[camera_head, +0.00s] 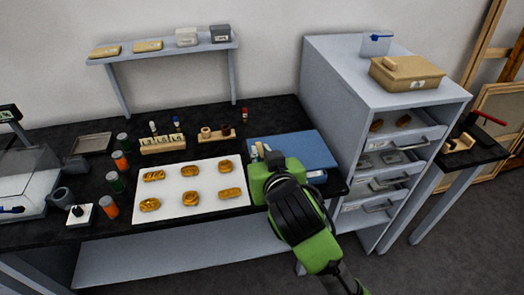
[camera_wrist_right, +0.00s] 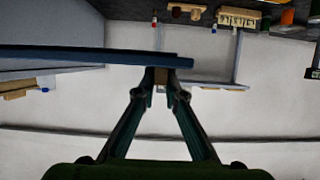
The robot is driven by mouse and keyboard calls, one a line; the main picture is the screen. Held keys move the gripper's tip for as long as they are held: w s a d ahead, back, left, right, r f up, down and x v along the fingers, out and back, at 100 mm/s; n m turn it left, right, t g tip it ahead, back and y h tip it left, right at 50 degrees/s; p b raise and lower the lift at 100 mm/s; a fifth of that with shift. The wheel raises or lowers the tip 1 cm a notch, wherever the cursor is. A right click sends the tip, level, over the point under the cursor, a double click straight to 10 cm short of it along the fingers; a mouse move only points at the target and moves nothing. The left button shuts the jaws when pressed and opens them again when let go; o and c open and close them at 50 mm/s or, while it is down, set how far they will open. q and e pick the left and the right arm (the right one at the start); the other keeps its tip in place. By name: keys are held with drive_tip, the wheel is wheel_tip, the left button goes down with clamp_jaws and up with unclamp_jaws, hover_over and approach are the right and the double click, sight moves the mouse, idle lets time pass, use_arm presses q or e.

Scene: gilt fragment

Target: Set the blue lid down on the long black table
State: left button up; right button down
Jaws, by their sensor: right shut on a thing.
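The blue lid (camera_head: 300,148) is a flat slab over the right end of the long black table (camera_head: 270,114). My right gripper (camera_head: 262,153) is shut on the lid's near left edge. In the right wrist view the lid (camera_wrist_right: 80,58) extends left from between the fingertips (camera_wrist_right: 161,77), seen edge-on. The head view does not clearly show the gap between lid and tabletop. A blue and white thing (camera_head: 317,176) shows partly under the lid's near right corner; the lid hides the rest. My left gripper is not in view.
A white sheet (camera_head: 208,169) with several golden fragments lies left of the gripper. Small racks (camera_head: 162,143) and several bottles (camera_head: 121,160) stand farther left and behind. A grey drawer cabinet (camera_head: 330,90) stands close on the right.

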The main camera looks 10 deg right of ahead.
drive_tip(key=shift+r, duration=0.35)
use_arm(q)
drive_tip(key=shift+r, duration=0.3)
use_arm(e)
drive_tip(key=shift+f, duration=0.15)
